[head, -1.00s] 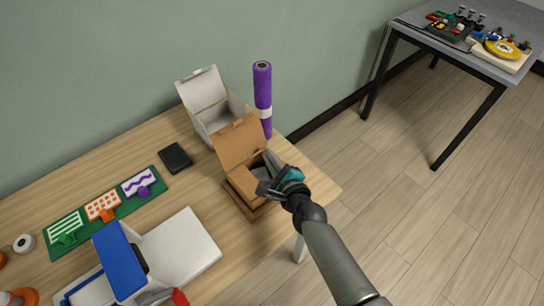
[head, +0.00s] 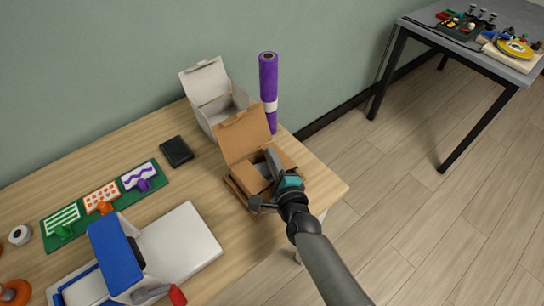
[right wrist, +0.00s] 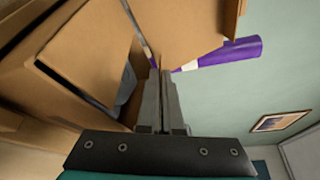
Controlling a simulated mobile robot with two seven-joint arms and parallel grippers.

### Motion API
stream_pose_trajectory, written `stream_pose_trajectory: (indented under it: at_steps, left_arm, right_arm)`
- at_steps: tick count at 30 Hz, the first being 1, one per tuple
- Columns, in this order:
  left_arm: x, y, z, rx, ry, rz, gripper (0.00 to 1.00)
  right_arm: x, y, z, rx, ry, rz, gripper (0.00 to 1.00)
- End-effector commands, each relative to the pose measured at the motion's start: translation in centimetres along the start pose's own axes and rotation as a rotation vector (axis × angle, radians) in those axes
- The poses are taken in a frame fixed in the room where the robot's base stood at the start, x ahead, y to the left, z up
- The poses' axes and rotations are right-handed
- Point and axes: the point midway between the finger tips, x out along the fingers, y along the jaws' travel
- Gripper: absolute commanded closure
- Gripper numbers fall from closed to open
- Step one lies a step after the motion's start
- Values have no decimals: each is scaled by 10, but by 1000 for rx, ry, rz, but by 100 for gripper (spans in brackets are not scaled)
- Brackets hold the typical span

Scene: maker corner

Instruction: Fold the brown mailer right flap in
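The brown mailer (head: 244,137) stands open near the right end of the wooden table, its lid raised at the back. Its left flap (head: 246,179) leans inward over the opening. A brown panel, which looks like the right flap (head: 286,158), shows just right of my fingers. Grey contents show inside. My right gripper (head: 271,158) is over the mailer's opening, its fingers together with nothing clearly between them. In the right wrist view the fingers (right wrist: 161,95) point toward the raised lid (right wrist: 190,28); contact cannot be told. My left gripper is not in view.
A white open box (head: 208,95) and a purple roll (head: 268,88) stand behind the mailer. A black wallet-like item (head: 176,151), a green mat with stamps (head: 60,236) and a blue-and-white machine (head: 115,258) lie left. The table's right edge is close to the mailer.

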Motion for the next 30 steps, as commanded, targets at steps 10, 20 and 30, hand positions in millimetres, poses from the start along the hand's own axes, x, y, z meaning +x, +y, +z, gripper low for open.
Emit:
stream_pose_trajectory:
  at_steps: [10,20,30]
  left_arm:
    - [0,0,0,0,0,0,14]
    - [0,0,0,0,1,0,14]
    - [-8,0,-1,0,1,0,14]
  right_arm:
    - [0,0,0,2,0,1,73]
    - [0,0,0,2,0,1,67]
    - [0,-4,1,51,0,22,67]
